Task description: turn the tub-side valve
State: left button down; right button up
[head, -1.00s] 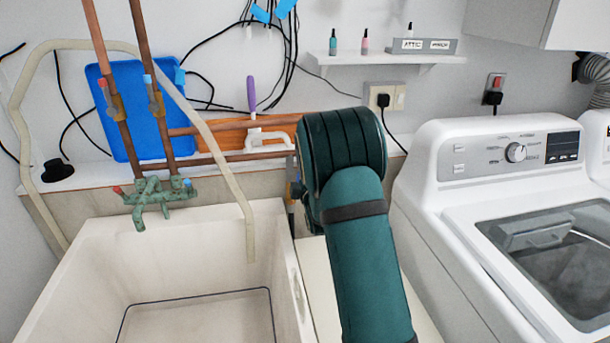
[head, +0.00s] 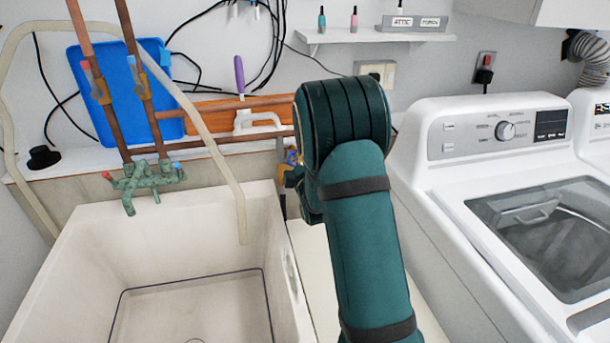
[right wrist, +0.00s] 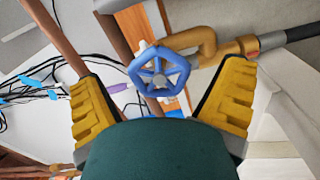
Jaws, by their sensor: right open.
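The tub-side valve has a blue spoked handwheel (right wrist: 159,71) on a brass pipe fitting (right wrist: 195,40) in the right wrist view. My right gripper (right wrist: 165,90) is open, with one yellow finger on each side of the wheel and gaps showing on both sides. I cannot tell how deep the wheel sits between the fingers. In the head view, a small part of the blue wheel (head: 293,158) shows beside the tub, at the left edge of my green right arm. The arm hides most of the valve and the right gripper there. My left gripper is not in view.
The white utility tub (head: 185,255) is left of my arm, with a green faucet (head: 148,180) at its back. A pale hose (head: 215,150) hangs into it. The washing machine (head: 490,190) stands close on the right. Copper pipes (head: 225,140) run along the wall behind.

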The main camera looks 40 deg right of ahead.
jog(key=v, duration=0.9)
jog(key=shift+d, duration=0.1)
